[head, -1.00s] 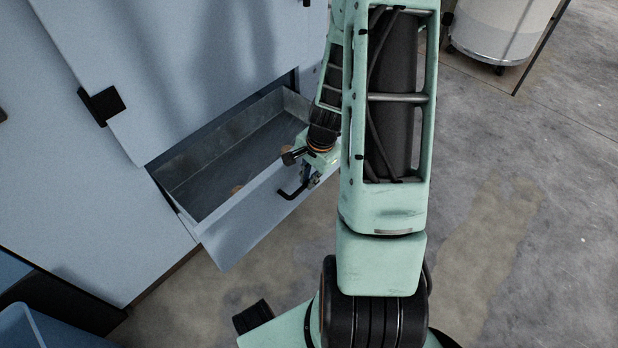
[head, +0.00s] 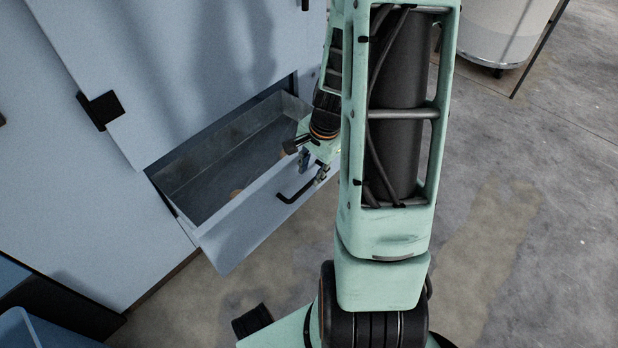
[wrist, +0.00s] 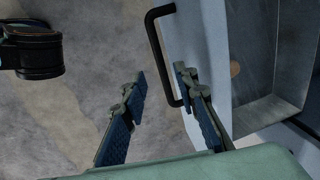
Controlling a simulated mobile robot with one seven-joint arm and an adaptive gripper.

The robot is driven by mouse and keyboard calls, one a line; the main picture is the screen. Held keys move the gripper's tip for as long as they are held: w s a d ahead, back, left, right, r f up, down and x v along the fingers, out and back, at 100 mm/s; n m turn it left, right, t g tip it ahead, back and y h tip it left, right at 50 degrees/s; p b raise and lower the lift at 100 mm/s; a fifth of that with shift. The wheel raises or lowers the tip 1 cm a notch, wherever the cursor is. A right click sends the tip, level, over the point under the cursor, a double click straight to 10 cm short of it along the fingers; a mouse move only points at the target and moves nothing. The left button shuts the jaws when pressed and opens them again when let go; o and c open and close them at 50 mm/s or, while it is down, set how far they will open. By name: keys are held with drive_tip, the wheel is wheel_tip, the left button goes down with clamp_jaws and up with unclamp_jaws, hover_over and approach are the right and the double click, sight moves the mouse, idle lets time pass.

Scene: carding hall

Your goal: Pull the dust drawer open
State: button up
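The dust drawer (head: 228,243) stands pulled out of the pale blue machine, its grey metal inside (head: 215,165) showing. Its black bar handle (head: 290,197) is on the front panel; the handle also shows in the wrist view (wrist: 152,35). My gripper (head: 313,170) is just above the handle's right part, at the drawer front. In the wrist view my gripper (wrist: 160,78) has its two blue-padded fingers apart with nothing held between them. The handle's lower end lies close to the right finger; whether they touch I cannot tell.
A small tan round piece (head: 236,193) lies in the drawer. A blue bin (head: 35,330) stands at the lower left and a pale drum (head: 495,30) at the upper right. Concrete floor (head: 500,200) is clear on the right.

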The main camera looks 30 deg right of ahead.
wheel_tip(320, 180, up, 6)
drive_tip(key=s, duration=0.1)
drive_tip(key=shift+d, duration=0.2)
idle(0.5)
